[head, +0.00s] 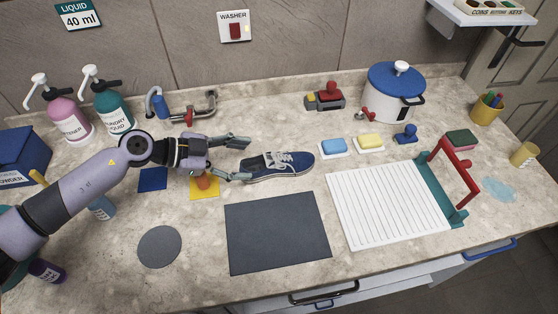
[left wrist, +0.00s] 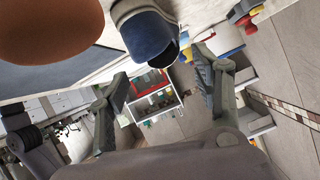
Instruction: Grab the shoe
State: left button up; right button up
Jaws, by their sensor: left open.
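A blue sneaker with white laces and a light sole (head: 278,166) lies on the countertop, its long side running left to right. My left gripper (head: 245,159) is open at the shoe's left end, one finger on its far side and one by its near left edge. Whether a finger touches the shoe cannot be told. In the left wrist view the shoe's blue and white end (left wrist: 150,32) shows at the top, beyond and between the open fingers of the left gripper (left wrist: 160,90). My right gripper is not in view.
An orange-brown object (head: 203,181) on a yellow square stands just below my left gripper. A dark mat (head: 277,232) lies in front of the shoe, with a white ribbed board (head: 388,205) to the right. Sponges (head: 333,146) and a blue-lidded pot (head: 394,95) stand right and behind.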

aim_at(269, 156)
pick_arm(q)
jog(key=x, duration=0.2)
jog(key=shift+d+f, duration=0.1)
jog(key=shift+d, duration=0.3)
jog(key=x, duration=0.2)
jog(key=w+p+x, duration=0.1)
jog(key=x, duration=0.1)
jog(key=shift+d+p, duration=0.3)
jog(key=shift+d, duration=0.05)
jog(key=shift+w+d+f, duration=0.1)
jog(key=shift+d, duration=0.1)
jog(key=shift+a, duration=0.1)
jog(key=shift+c, duration=0.4)
grip_shut()
